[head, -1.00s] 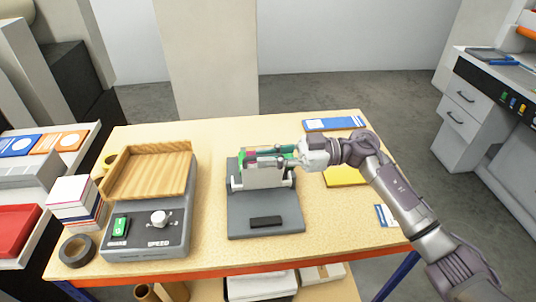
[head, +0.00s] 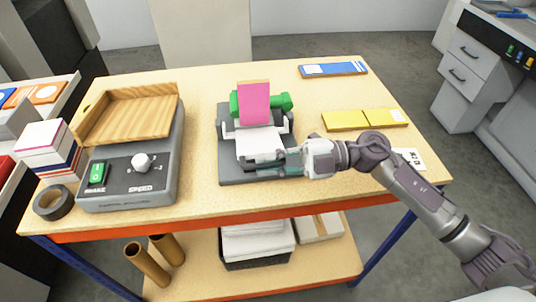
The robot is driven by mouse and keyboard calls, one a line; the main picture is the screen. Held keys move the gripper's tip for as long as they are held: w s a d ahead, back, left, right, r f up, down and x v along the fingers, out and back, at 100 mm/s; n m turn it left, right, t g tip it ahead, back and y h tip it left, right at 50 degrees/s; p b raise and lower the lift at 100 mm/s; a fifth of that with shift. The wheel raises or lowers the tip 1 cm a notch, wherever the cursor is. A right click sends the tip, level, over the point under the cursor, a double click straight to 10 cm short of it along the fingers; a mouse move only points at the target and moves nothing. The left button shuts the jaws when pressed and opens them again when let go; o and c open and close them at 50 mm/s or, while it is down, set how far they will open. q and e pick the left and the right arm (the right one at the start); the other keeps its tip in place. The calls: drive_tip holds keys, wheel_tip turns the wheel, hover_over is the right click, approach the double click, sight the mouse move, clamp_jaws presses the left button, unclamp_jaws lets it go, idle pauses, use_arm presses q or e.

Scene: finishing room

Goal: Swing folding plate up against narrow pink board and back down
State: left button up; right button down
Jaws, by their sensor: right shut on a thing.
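The narrow pink board (head: 254,106) stands upright at the back of a grey device (head: 228,172), with a green part (head: 285,101) behind it. The white folding plate (head: 259,138) is swung down toward the front of the device, away from the board. Its near edge is partly hidden by my right gripper (head: 262,163), which reaches in from the right and is shut on the plate at that edge. I cannot tell whether the plate touches the base. My left gripper is not in view.
A grey machine (head: 137,182) with a wooden tray (head: 130,110) stands at the left, beside stacked boxes (head: 45,145) and a tape roll (head: 53,203). Yellow pads (head: 345,121) and a blue pack (head: 333,69) lie at the right. The table's far middle is clear.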

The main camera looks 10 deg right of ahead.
wheel_tip(320, 180, down, 2)
drive_tip(key=shift+s+f+n+b, duration=0.1)
drive_tip(key=shift+s+n+b, duration=0.05)
drive_tip(key=shift+n+b, duration=0.4)
drive_tip(key=shift+f+b, duration=0.5)
drive_tip(key=shift+f, duration=0.25)
drive_tip(key=c, duration=1.2)
unclamp_jaws()
drive_tip(key=d, duration=1.2)
